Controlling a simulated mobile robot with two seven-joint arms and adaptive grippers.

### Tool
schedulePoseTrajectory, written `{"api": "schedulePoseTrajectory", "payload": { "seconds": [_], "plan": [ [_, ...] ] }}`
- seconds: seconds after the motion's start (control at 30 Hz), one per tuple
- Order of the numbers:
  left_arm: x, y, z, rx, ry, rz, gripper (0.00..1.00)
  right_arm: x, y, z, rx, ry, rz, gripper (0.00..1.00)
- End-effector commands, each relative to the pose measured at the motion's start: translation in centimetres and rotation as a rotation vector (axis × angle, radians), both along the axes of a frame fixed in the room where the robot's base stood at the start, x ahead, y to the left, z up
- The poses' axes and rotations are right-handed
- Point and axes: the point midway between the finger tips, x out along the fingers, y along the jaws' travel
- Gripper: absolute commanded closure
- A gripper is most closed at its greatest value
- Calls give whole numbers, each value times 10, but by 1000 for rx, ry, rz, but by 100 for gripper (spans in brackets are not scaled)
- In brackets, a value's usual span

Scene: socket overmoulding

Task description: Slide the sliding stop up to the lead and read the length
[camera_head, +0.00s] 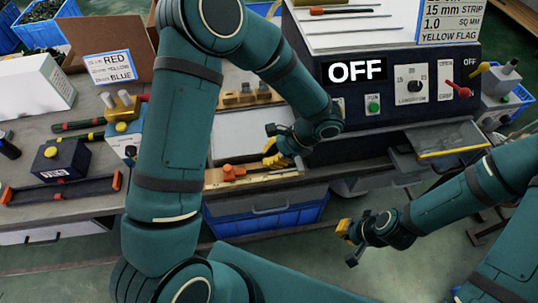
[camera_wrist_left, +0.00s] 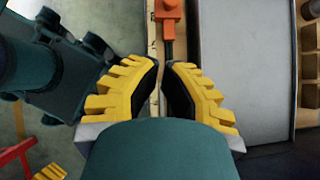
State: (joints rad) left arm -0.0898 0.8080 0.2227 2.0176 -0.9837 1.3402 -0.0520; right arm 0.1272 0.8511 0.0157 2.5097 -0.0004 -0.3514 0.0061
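The orange sliding stop (camera_head: 233,172) sits on the wooden measuring strip (camera_head: 258,181) at the front edge of the bench. It also shows at the top of the left wrist view (camera_wrist_left: 168,30). A thin dark piece (camera_wrist_left: 169,50) runs from it toward my left fingertips; I cannot tell whether it is the lead. My left gripper (camera_head: 274,158) is over the strip, to the right of the stop. In the left wrist view its yellow fingers (camera_wrist_left: 167,66) stand apart with a narrow gap. My right gripper (camera_head: 346,244) hangs empty in front of the bench, its fingers apart.
A pale panel (camera_wrist_left: 240,65) lies beside the strip. The dark machine (camera_head: 400,85) with an OFF display stands behind. A blue bin (camera_head: 262,220) is below the bench edge. A red-ended black fixture (camera_head: 62,190) and a yellow-buttoned box (camera_head: 62,160) are at left.

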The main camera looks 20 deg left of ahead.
Motion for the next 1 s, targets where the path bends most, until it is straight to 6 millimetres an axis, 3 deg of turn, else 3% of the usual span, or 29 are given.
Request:
{"api": "schedulePoseTrajectory", "payload": {
  "seconds": [0.37, 0.63, 1.0],
  "plan": [
    [-20, 45, -60, -1, 5, 3, 100, -2, 0, -13, 1, 5, 4, 100],
    [-31, 75, -62, -2, 1, 3, 100, -1, 0, -15, 1, 3, 4, 100],
    [-33, 79, -63, -2, 1, 1, 100, -1, 0, -15, 0, 3, 3, 100]
  ]
}}
